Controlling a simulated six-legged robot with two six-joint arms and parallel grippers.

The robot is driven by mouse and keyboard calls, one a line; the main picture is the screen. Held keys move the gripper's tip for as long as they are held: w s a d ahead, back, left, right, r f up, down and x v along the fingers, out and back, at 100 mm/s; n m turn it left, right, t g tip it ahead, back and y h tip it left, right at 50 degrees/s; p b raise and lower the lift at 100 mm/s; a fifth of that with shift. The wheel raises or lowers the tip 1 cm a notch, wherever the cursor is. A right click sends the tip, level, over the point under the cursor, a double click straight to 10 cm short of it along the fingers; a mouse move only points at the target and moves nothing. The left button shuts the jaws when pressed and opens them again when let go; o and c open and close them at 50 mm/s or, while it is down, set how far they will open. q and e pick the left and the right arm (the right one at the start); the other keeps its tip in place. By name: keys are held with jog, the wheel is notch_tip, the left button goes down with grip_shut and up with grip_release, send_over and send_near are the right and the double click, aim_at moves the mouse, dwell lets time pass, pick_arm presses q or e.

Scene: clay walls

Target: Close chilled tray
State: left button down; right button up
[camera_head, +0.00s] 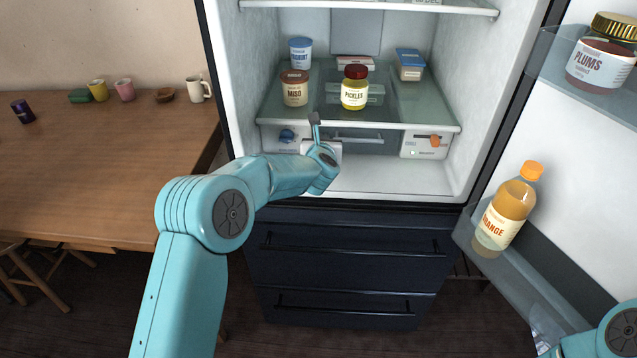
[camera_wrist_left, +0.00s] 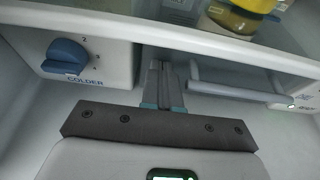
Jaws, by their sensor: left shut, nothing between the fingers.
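The chilled tray (camera_head: 377,144) sits under the fridge's glass shelf, between two white control boxes. Its grey bar handle shows in the left wrist view (camera_wrist_left: 232,93), right of my fingers. How far out the tray stands is hard to tell. My left gripper (camera_head: 314,121) is in front of the tray's left part, fingers shut and empty. In the left wrist view the shut fingers (camera_wrist_left: 161,84) point inward between the blue-knobbed control box (camera_wrist_left: 75,62) and the handle, apart from the handle. My left wrist hides part of the tray in the head view.
Miso (camera_head: 295,91) and pickles (camera_head: 354,92) jars stand on the glass shelf (camera_head: 415,118) above. The open door at right holds an orange bottle (camera_head: 506,216) and a plums jar (camera_head: 600,66). The compartment floor (camera_head: 400,178) is clear. My right arm shows at bottom right.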

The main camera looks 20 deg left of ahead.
pick_arm(q)
jog(key=shift+s+a+r, duration=0.1)
jog(key=shift+s+r, duration=0.05)
jog(key=shift+r, duration=0.25)
jog(key=b+v, duration=0.1)
jog(key=v, duration=1.5)
jog(key=shift+f+b, duration=0.4)
jog(key=shift+s, duration=0.15)
